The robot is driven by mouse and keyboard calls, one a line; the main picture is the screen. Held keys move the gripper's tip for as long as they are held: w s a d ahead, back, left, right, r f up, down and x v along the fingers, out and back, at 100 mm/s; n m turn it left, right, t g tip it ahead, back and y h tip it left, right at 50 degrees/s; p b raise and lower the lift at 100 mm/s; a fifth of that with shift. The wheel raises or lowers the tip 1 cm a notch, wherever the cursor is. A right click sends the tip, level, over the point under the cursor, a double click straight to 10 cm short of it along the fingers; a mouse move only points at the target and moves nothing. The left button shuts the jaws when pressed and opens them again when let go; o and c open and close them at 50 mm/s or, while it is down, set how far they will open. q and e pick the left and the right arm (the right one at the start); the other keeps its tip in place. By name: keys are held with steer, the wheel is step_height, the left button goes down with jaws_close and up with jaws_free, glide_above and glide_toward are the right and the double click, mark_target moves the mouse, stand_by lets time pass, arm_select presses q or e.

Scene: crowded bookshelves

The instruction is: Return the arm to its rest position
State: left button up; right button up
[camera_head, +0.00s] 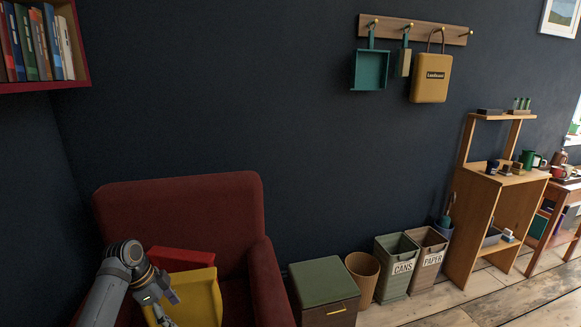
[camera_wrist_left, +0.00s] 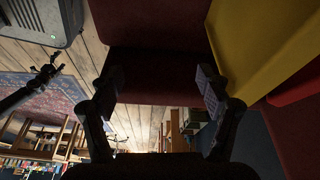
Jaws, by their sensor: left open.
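My left arm comes in at the lower left of the head view, with my left gripper (camera_head: 163,312) low in front of the red armchair (camera_head: 185,208). The fingertips are partly cut off by the bottom edge. In the left wrist view my left gripper (camera_wrist_left: 162,84) has its two fingers spread wide apart with nothing between them. A yellow panel-like object (camera_head: 203,300) and a red object (camera_head: 180,258) rest on the chair beside the gripper. The yellow object (camera_wrist_left: 262,45) is close to one finger in the wrist view. My right gripper is not in view.
A red shelf with several books (camera_head: 40,45) hangs at upper left. A green-topped box (camera_head: 322,280), a round bin (camera_head: 362,275), a cans bin (camera_head: 397,268) and a paper bin (camera_head: 428,258) stand right of the chair. A wooden desk (camera_head: 497,215) is further right. Floor in front is clear.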

arm_select(q)
steer(key=s+d+f+n+y, duration=0.2)
steer(key=s+d+f+n, duration=0.35)
steer(key=s+f, duration=0.55)
steer(key=s+d+r+n+t+y, duration=0.15)
steer(key=s+n, duration=0.25)
steer(key=s, duration=0.4)
steer(key=s+d+r+n+t+y, duration=0.1)
steer(key=s+r+n, duration=0.25)
steer(key=s, duration=0.35)
step_height(320, 180, down, 26)
steer(key=s+a+g, duration=0.1)
steer(key=s+a, duration=0.1)
steer(key=a, duration=0.1)
steer(key=s+a+f+g, duration=0.1)
steer(key=s+f, duration=1.2)
steer(key=f, duration=0.2)
steer(key=s+r+p, duration=0.3)
steer(key=r+p, duration=0.3)
steer(key=p, duration=0.1)
steer(key=s+r+p, duration=0.2)
steer(key=r+p, duration=0.5)
steer(key=p, duration=0.1)
steer(key=shift+s, duration=0.4)
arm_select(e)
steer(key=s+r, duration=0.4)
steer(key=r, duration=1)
